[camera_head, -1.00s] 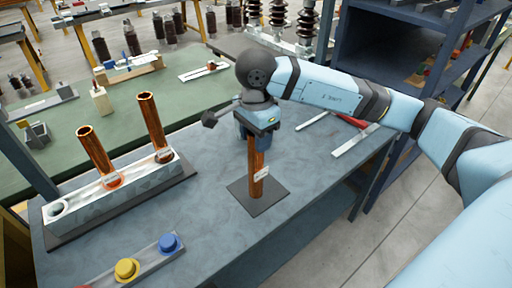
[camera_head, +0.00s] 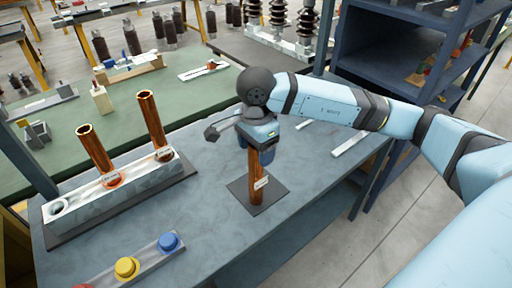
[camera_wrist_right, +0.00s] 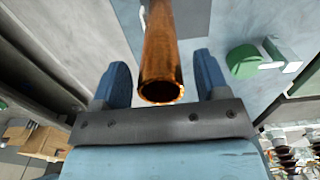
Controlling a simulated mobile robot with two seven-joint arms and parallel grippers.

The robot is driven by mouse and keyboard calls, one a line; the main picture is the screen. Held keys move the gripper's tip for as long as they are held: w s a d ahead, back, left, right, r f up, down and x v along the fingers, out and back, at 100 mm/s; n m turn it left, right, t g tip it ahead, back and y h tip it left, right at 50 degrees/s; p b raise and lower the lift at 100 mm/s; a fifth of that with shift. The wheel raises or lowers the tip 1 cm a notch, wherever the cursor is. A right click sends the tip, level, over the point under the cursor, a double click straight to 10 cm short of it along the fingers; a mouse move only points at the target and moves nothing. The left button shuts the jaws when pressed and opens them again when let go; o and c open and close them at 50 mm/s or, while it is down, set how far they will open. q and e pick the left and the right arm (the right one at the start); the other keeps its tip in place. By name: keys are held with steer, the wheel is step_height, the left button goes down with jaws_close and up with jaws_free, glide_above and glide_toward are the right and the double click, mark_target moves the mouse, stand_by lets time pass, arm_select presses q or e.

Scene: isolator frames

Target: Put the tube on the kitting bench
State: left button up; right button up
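The copper tube (camera_head: 256,190), with a white label, stands upright on a dark square plate (camera_head: 277,194) on the blue-grey bench (camera_head: 215,222). My right gripper (camera_head: 259,155) is above the plate with its fingers around the tube's upper part, which it hides in the head view. In the right wrist view the tube (camera_wrist_right: 161,55) lies between the two blue fingers (camera_wrist_right: 162,82), with a gap on each side, so the gripper is open. My left gripper is not in view.
Two other copper tubes (camera_head: 95,152) (camera_head: 153,125) stand in a pale rack (camera_head: 135,189) at the left. Blue (camera_head: 168,242) and yellow (camera_head: 126,268) buttons sit at the front. Dark shelving (camera_head: 385,60) stands behind right. A green mat (camera_head: 60,135) covers the table behind.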

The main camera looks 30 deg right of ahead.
steer(key=shift+r, duration=0.1)
steer(key=shift+r, duration=0.2)
step_height(320, 180, up, 12)
steer(key=shift+f, duration=0.15)
stand_by(0.5)
